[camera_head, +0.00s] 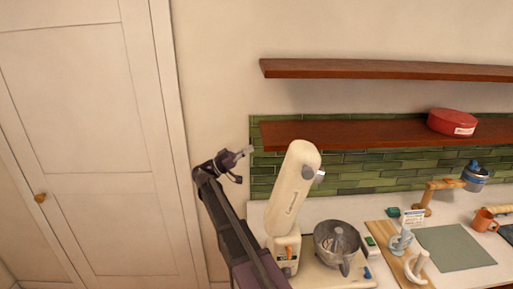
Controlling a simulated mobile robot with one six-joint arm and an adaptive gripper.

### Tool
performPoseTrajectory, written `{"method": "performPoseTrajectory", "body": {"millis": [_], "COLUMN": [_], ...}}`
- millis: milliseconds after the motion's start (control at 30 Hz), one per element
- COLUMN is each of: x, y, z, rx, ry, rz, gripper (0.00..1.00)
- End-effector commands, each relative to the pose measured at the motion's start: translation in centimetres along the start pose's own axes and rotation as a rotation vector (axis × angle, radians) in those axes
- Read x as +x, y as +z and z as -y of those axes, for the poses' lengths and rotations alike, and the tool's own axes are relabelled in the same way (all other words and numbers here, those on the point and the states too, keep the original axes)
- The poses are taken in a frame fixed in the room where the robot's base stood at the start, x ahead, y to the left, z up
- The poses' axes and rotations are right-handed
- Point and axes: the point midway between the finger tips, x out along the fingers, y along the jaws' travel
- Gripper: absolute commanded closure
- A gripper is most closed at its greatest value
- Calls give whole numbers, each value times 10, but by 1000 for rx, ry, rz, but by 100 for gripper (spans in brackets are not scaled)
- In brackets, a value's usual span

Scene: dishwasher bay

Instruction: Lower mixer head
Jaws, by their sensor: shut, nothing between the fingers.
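The cream stand mixer (290,195) stands on the counter with its head tilted up and back. The head's upper end, with a grey knob, points up in front of the green tiles. The steel mixing bowl (337,243) sits at the mixer's base, to the right of its column. My gripper (246,152) is left of the raised head and apart from it in the picture. It is shut and holds nothing. I cannot tell its exact depth relative to the head.
Two wooden shelves (380,69) run above the counter. The lower one holds a red tin (452,122). A wooden board (402,262), a grey-green mat (455,247) and an orange mug (484,220) lie to the right. A white door (85,140) fills the left.

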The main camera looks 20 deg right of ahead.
Motion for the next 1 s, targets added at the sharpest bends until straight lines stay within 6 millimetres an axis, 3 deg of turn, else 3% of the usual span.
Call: {"method": "performPoseTrajectory", "body": {"millis": [700,1000], "x": [95,112], "y": [-3,22], "z": [-1,-1], "rx": [0,1], "ry": [-1,-2], "rz": [0,0], "gripper": [100,100]}}
